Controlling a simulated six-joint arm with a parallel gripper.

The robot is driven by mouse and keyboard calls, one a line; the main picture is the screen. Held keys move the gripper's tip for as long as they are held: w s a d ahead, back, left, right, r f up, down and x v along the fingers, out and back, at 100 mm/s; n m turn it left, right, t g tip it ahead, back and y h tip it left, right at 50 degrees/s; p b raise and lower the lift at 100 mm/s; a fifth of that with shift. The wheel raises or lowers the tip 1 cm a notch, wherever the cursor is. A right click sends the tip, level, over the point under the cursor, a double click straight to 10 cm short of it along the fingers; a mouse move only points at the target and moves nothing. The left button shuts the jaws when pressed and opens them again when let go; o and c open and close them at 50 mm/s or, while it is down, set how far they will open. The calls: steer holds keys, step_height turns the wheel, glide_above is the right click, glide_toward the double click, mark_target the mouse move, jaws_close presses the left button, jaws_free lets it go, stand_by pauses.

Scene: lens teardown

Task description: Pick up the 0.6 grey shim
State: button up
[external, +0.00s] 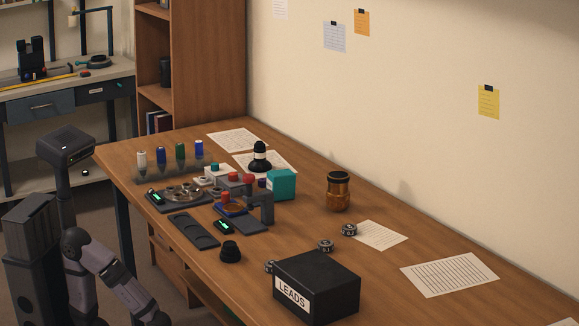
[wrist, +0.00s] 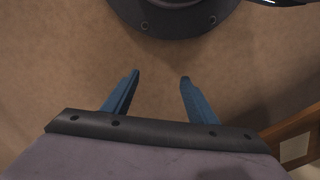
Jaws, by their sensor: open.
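Small grey round pieces with pale labels lie on the wooden table in the external view: one beside the paper (external: 349,230), one nearer the black box (external: 325,245), and one (external: 270,266) partly hidden behind that box. They may be the shims, but the labels are too small for me to tell which is 0.6. My gripper (wrist: 160,76) shows in the wrist view with two blue fingers apart and nothing between them. It points at a plain brown surface, with no shim in that view. I cannot make out its fingers in the external view.
A black box marked LEADS (external: 317,288) stands at the table's front. An amber jar (external: 338,192), a teal block (external: 281,185), a black knob-like piece (external: 230,251) and a dark tray (external: 194,231) stand around. The table's right side holds mostly flat papers (external: 450,274).

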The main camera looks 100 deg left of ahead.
steer(key=w+d+r+n+h+p, duration=0.15)
steer(key=d+r+p, duration=0.35)
steer(key=r+p, duration=1.2)
steer(key=w+d+r+t+p, duration=0.1)
steer(key=w+d+r+p, duration=0.3)
steer(key=r+p, duration=1.3)
steer(key=w+d+r+h+p, duration=0.15)
steer(key=d+r+p, duration=0.45)
steer(key=r+p, duration=1.1)
steer(key=w+a+r+t+y+p, duration=0.25)
steer(key=w+r+t+p, duration=0.25)
steer(key=w, duration=0.7)
steer(key=w+a+r+t+y+p, duration=0.2)
steer(key=w+a+r+t+p, duration=0.25)
steer(key=w, duration=0.65)
steer(key=n+t+y+b, duration=0.1)
steer(key=n+y+b, duration=0.45)
steer(key=b, duration=0.35)
glide_toward(269, 266)
steer(key=shift+w+a+f+m, duration=0.1)
steer(key=shift+w+m, duration=0.05)
steer(key=shift+w, duration=0.2)
steer(key=shift+w+f+m, duration=0.15)
steer(key=shift+w, duration=0.25)
steer(key=shift+s, duration=0.2)
steer(key=shift+p+x, duration=0.35)
steer(key=shift+x, duration=3.4)
